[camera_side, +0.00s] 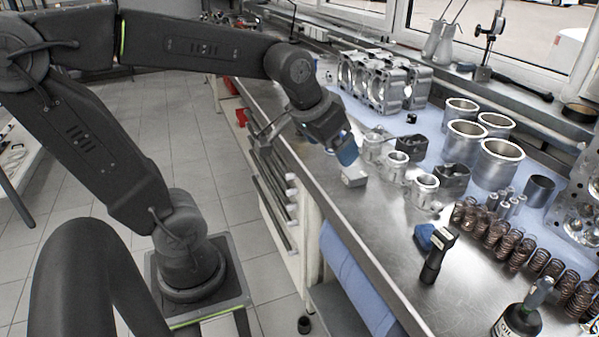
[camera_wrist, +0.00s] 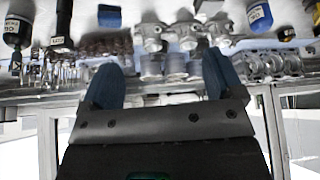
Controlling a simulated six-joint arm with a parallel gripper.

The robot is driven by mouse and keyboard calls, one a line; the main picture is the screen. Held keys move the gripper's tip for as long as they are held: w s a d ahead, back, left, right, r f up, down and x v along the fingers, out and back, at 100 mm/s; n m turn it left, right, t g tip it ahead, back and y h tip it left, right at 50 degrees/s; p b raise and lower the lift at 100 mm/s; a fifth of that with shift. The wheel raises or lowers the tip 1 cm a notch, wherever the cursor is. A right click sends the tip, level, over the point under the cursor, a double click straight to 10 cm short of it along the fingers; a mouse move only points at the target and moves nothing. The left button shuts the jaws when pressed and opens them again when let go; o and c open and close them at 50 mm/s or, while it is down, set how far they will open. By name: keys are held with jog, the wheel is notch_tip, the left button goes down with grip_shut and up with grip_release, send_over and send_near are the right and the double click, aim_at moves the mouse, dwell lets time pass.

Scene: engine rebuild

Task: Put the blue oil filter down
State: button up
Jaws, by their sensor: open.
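The blue oil filter (camera_wrist: 259,16) with a pale label shows at the upper right of the wrist view, beyond and outside the right finger. My gripper (camera_wrist: 165,85) has its two blue fingers spread wide, with no object held between them. In the side view my gripper (camera_side: 346,150) is low over the bench's left edge. A pale piece (camera_side: 354,177), which seems to be the filter's label, shows just below the blue fingertip there. Blue finger and filter overlap in that view, so I cannot tell whether they touch.
Several pistons (camera_side: 425,190) stand to the right, with cylinder liners (camera_side: 498,165) behind them. An engine block (camera_side: 385,82) is at the back. Bare metal runs along the front edge.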

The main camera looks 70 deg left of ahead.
jog(key=s+d+f+m+h, duration=0.1)
jog(key=s+d+m, duration=0.1)
jog(key=s+d, duration=0.3)
jog(key=s, duration=0.3)
jog(key=shift+s+d+f, duration=0.2)
jog(key=shift+s+d, duration=0.05)
jog(key=shift+d, duration=0.05)
